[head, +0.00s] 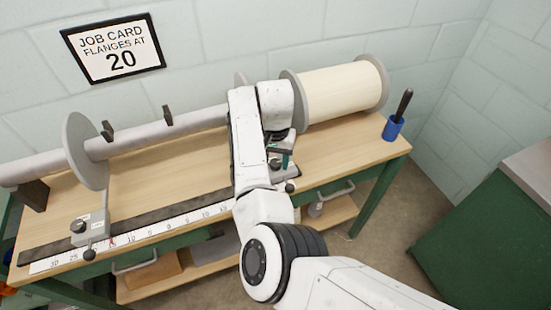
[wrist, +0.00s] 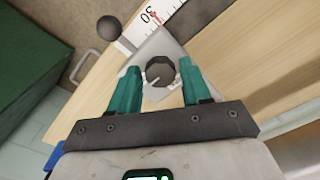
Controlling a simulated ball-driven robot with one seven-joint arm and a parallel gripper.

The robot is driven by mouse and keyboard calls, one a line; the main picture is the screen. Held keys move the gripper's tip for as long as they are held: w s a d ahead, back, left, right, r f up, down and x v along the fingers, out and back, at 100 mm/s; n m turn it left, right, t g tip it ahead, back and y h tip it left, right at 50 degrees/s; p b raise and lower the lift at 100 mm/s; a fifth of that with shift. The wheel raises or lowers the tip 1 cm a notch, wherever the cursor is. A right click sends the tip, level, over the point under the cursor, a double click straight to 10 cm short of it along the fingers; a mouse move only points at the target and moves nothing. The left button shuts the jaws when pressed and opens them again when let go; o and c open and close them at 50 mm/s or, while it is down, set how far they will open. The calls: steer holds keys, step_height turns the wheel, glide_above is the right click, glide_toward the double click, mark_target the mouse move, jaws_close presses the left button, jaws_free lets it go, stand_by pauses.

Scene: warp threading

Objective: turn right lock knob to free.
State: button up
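The right lock knob (wrist: 160,72) is a round dark knob with a pale pointer line, on a light grey bracket plate (wrist: 150,48) in the wrist view. In the head view the knob (head: 275,163) is small and partly hidden by my arm. My gripper (wrist: 157,68) has teal fingers, open, one on each side of the knob with visible gaps. The gripper also shows from above in the head view (head: 281,152). I cannot tell how far the fingertips are above the plate. The labels by this knob cannot be read.
A black ball handle (wrist: 110,28) sticks out beside the bracket. The ruler (head: 150,231) runs along the bench front (head: 330,146). A left lock knob (head: 78,227) and grey flange (head: 86,150) stand left. A cream roll (head: 340,92) is behind; a blue cup (head: 393,128) stands right.

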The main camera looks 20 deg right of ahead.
steer(key=c, duration=0.7)
steer(key=shift+c, duration=0.2)
steer(key=shift+r+n+p, duration=0.15)
steer(key=shift+n+p, duration=0.15)
steer(key=shift+p, duration=0.1)
steer(key=n+p, duration=0.2)
steer(key=shift+d+r+n+p, duration=0.1)
steer(key=shift+n+p, duration=0.2)
steer(key=shift+p, duration=0.05)
steer(key=n+p, duration=0.3)
steer(key=n, duration=0.2)
steer(key=shift+n+p, duration=0.3)
steer(key=n+p, duration=0.1)
steer(key=n, duration=0.3)
steer(key=shift+p, duration=0.35)
steer(key=n+p, duration=0.1)
steer(key=n, duration=0.4)
steer(key=shift+w, duration=0.1)
